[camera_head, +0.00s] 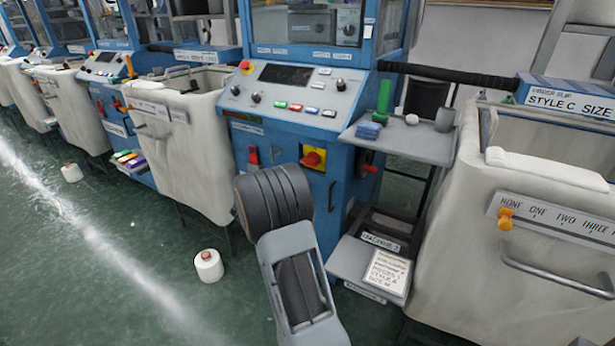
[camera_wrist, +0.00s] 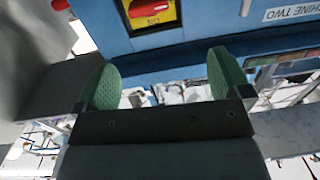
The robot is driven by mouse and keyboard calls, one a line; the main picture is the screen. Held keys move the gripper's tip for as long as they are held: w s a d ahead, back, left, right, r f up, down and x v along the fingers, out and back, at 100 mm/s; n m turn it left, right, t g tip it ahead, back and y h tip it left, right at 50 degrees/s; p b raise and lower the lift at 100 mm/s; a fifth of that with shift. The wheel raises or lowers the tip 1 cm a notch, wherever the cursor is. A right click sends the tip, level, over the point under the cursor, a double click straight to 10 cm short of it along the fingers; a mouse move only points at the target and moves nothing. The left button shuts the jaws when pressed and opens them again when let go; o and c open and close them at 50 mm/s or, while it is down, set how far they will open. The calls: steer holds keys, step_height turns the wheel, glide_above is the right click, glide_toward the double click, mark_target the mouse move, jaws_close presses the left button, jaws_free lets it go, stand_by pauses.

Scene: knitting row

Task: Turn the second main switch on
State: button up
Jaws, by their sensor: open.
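The main switch (camera_head: 313,158), a red knob on a yellow square plate, is on the blue front of the middle machine. A label reading "Machine 2" is below it to the right. In the wrist view the switch (camera_wrist: 150,10) is at the top edge, cut off and upside down; its exact knob angle is unclear. My gripper (camera_wrist: 165,66) has two green-padded fingers wide apart with nothing between them. The switch lies beyond the fingertips, apart from them. In the head view my arm is in front of the machine below the switch, and my fingers cannot be made out.
A red lever (camera_head: 253,155) is left of the switch, and a red handle (camera_head: 370,168) is to its right. A grey shelf (camera_head: 410,140) juts out at right. Fabric bins (camera_head: 180,150) flank the machine. A yarn cone (camera_head: 208,266) stands on the green floor.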

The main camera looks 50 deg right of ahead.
mark_target(307, 164)
steer(key=shift+g, duration=0.4)
steer(key=b+x, duration=0.1)
steer(key=x, duration=0.7)
steer(key=s+b+x, duration=0.1)
steer(key=x, duration=0.4)
steer(key=shift+d+f+b, duration=0.1)
steer(key=shift+f+b, duration=0.2)
steer(key=shift+b, duration=0.05)
steer(key=shift+w+d+r, duration=0.1)
steer(key=shift+w+d, duration=0.05)
steer(key=shift+d, duration=0.5)
steer(key=shift+c, duration=0.4)
steer(key=c, duration=0.8)
steer(key=shift+m, duration=0.3)
steer(key=shift+c, duration=0.3)
